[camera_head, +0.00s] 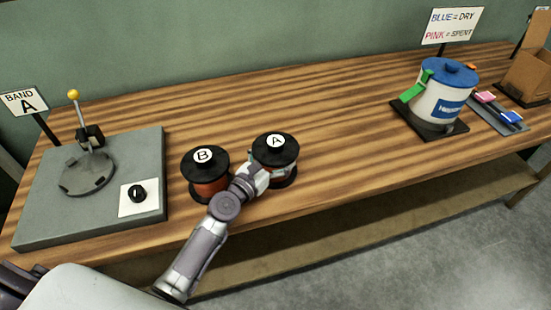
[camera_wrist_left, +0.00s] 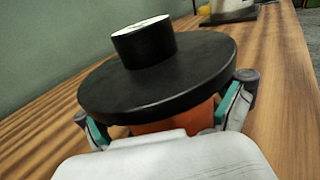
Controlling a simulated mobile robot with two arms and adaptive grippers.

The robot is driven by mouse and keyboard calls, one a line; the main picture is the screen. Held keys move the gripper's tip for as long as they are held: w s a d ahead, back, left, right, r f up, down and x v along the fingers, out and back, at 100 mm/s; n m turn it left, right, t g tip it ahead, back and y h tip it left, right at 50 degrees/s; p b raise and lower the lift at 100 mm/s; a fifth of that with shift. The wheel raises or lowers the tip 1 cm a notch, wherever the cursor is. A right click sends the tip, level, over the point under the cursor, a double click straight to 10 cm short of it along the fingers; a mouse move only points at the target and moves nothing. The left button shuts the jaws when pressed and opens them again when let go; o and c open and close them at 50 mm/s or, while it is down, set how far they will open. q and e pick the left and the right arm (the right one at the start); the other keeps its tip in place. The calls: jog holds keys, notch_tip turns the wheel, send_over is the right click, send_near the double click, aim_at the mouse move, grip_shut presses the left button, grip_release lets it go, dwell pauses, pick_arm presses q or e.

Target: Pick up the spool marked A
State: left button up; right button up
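The spool marked A (camera_head: 275,147) has black flanges and an orange-red core and stands upright on the wooden table. My left gripper (camera_head: 262,176) is at its near side, at core height. In the left wrist view the top flange of spool A (camera_wrist_left: 160,82) fills the middle. The fingers of my left gripper (camera_wrist_left: 165,120) stand on either side of the orange core, below the flange, spread wide and looking open. The flange hides part of the fingers, so contact is not clear. My right gripper is not in view.
The spool marked B (camera_head: 204,164) stands close on the left. A grey plate (camera_head: 60,205) with a lever and knob lies further left, by a BAND A sign (camera_head: 24,102). A white tub (camera_head: 441,98) with a blue lid stands right. The table's middle is clear.

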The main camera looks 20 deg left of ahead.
pick_arm(q)
jog(key=c, duration=0.8)
jog(key=shift+w+r, duration=0.1)
jog(key=shift+r, duration=0.1)
